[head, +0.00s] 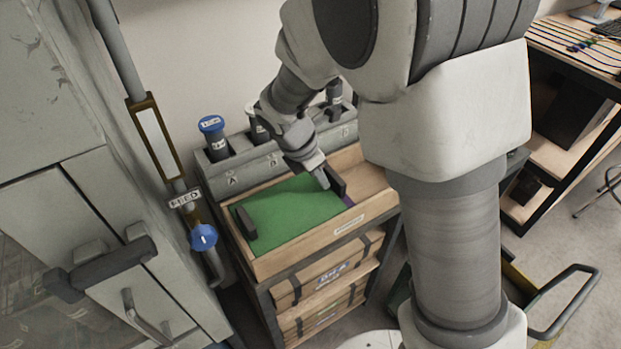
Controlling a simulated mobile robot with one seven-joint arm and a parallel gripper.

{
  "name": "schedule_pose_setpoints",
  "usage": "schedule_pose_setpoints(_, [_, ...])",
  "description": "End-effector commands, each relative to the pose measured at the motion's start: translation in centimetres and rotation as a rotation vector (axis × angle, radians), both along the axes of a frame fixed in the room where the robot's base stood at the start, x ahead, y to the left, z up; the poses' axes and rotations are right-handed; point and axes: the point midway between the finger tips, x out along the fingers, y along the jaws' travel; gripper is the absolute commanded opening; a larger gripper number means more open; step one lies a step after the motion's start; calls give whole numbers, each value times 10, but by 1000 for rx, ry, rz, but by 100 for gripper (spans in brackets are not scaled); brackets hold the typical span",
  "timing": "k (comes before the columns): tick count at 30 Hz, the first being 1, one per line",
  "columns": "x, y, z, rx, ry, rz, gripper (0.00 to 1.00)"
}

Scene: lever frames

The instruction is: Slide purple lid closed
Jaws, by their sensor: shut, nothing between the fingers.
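A wooden box (270,265) stands on a dark cart in the middle of the view. A green panel (290,215) covers most of its top, with a dark bar handle (246,223) at its left end. Only a narrow strip of the purple lid (348,201) shows at the green panel's right edge. A second dark handle (336,181) stands beside that strip. My gripper (322,178) is shut and empty, pointing down just left of this handle. I cannot tell whether it touches the handle.
A grey rack (240,169) with capped tubes stands behind the box. A grey cabinet with a dark handle (105,265) and a pipe with a blue valve (204,237) are on the left. The bare wooden part (370,185) at the box's right is clear.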

Motion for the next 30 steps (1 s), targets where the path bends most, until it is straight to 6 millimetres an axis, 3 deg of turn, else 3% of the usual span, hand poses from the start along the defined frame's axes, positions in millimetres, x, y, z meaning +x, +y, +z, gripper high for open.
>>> schedule_pose_setpoints(16, [6, -10, 1, -1, 1, -2, 0])
schedule_pose_setpoints(20, [19, -29, 3, -1, 0, -6, 0])
schedule_pose_setpoints(30, [68, -103, 5, -2, 1, -7, 0])
